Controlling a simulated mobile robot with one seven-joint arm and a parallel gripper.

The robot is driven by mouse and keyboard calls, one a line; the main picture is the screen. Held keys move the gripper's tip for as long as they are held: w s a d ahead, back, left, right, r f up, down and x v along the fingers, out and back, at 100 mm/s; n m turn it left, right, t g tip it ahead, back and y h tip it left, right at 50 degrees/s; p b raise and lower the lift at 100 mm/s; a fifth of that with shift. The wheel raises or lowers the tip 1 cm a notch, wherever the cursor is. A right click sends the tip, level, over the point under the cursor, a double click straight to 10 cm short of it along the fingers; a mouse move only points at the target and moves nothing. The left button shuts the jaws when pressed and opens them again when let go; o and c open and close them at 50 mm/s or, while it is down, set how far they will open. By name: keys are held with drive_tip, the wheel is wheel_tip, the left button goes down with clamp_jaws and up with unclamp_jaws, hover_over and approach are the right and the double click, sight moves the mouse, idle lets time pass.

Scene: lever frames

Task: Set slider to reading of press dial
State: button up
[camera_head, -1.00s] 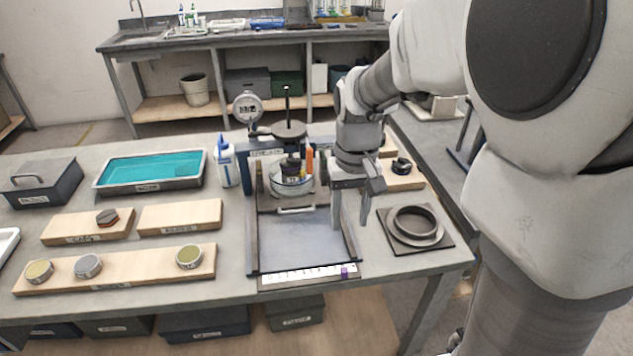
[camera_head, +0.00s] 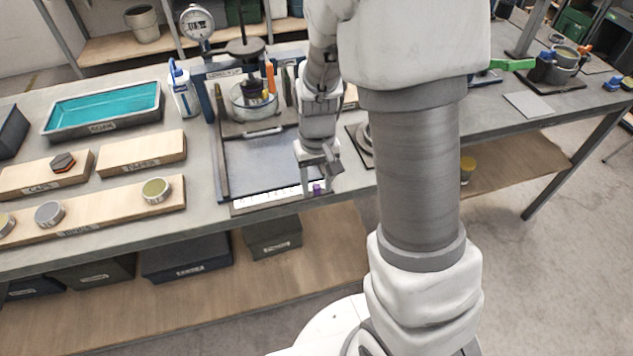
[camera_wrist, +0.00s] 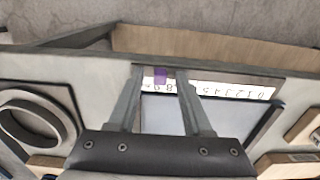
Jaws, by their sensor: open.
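The purple slider (camera_head: 317,188) sits on the white numbered scale (camera_head: 262,199) along the press's front edge, near its right end. In the wrist view the slider (camera_wrist: 160,75) is near the high-number end of the scale (camera_wrist: 235,90), whose 0 is at the right. My gripper (camera_head: 316,188) is open at the slider. In the wrist view its fingers (camera_wrist: 159,72) stand one on each side of the slider; contact cannot be told. The round press dial (camera_head: 197,22) stands at the press's back left; its reading is too small to make out.
The press's dark bed (camera_head: 262,163) lies behind the scale. A ring on a plate (camera_wrist: 32,118) is beside it. Wooden boards (camera_head: 142,152), a teal-filled tray (camera_head: 103,108) and a squeeze bottle (camera_head: 183,92) stand to the left. The space in front of the table edge is open.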

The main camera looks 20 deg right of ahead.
clamp_jaws()
idle(1.4)
